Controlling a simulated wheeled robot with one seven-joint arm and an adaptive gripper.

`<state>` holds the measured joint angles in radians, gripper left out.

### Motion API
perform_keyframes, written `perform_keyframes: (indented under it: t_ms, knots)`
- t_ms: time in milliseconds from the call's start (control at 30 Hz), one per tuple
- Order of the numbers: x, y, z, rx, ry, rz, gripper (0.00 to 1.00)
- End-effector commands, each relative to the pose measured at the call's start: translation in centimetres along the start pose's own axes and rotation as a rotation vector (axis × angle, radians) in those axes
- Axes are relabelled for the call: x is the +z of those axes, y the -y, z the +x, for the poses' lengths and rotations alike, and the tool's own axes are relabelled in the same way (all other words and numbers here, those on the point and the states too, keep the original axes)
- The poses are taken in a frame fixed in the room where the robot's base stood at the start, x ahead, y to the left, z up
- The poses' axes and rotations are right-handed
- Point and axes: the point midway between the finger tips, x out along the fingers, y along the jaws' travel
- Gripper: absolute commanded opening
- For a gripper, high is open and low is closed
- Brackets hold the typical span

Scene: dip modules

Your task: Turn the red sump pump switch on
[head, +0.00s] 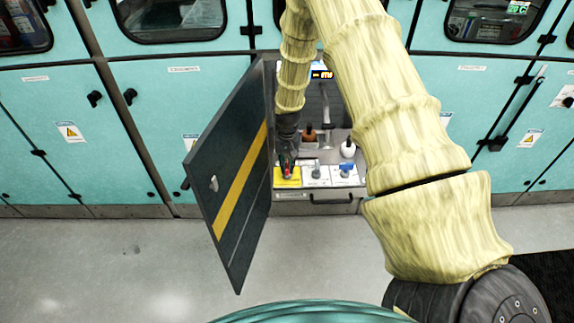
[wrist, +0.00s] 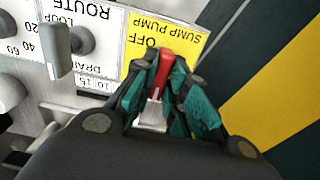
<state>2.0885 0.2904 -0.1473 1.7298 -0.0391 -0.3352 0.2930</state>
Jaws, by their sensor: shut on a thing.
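The red sump pump switch (wrist: 162,68) sits on a yellow plate (wrist: 188,40) marked SUMP PUMP and OFF, which reads upside down in the wrist view. My gripper (wrist: 160,86) is closed around the red handle, with a dark and teal finger on each side. The handle's tip shows between the fingers, near the word OFF. In the head view my gripper (head: 287,160) reaches down to the yellow plate (head: 284,183) at the panel's left end, and a bit of red (head: 287,173) shows there. The ON marking is hidden.
A dark open door (head: 230,185) with a yellow stripe stands close left of the panel. A grey route knob (wrist: 57,50) is beside the yellow plate. A blue knob (head: 346,169), a white knob (head: 348,149) and an orange-brown knob (head: 309,133) are nearby. Teal cabinets line the wall.

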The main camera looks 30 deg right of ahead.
Motion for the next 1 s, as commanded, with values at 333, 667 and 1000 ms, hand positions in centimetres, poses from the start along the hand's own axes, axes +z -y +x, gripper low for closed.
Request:
perform_keyframes:
  t_ms: [333,667,1000]
  knots:
    - [-0.08,0.02,-0.06,-0.001,-0.002,-0.047,0.00]
    - [-0.07,0.02,-0.06,0.000,-0.001,-0.047,0.20]
    - [-0.01,0.01,-0.02,0.000,0.000,-0.046,0.36]
